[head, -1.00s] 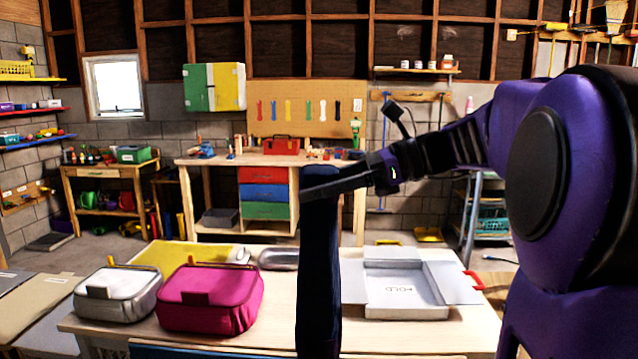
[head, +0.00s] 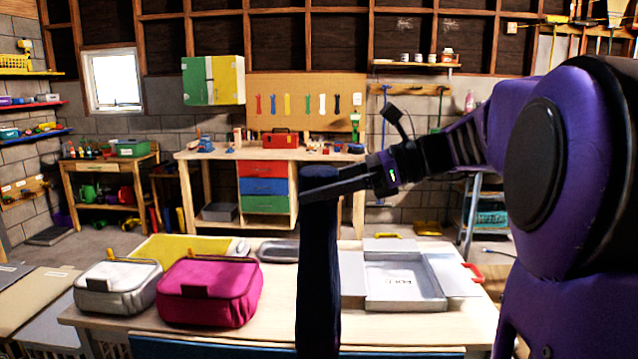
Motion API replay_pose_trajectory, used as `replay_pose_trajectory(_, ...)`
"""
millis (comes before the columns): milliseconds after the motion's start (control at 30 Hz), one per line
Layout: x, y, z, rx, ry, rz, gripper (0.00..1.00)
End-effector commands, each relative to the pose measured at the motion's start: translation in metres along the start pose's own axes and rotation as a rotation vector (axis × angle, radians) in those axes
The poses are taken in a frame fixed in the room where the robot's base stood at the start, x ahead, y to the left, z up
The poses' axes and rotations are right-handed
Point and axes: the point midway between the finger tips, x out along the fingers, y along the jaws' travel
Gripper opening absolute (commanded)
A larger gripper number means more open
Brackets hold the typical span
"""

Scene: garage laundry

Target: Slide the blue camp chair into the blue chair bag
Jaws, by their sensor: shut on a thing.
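A long dark blue upright thing (head: 320,265), which looks like the folded blue camp chair, stands in the middle of the head view. My gripper (head: 320,190) is shut on it near its top, reaching in from the right. Its lower end runs down past the front of the table and out of the frame. A blue strip (head: 240,349) shows along the bottom edge; I cannot tell whether it is part of the blue chair bag. No bag opening is visible.
A workbench (head: 265,154) stands behind.

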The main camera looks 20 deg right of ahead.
Motion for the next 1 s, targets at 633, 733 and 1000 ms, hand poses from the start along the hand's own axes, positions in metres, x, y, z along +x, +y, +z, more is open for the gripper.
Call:
replay_pose_trajectory(633,0.001,0.000,0.000,-0.004,-0.003,-0.001,0.00)
replay_pose_trajectory(733,0.002,0.000,-0.003,-0.003,-0.003,-0.001,0.00)
replay_pose_trajectory(1000,0.004,0.000,-0.012,-0.004,-0.003,0.000,0.00)
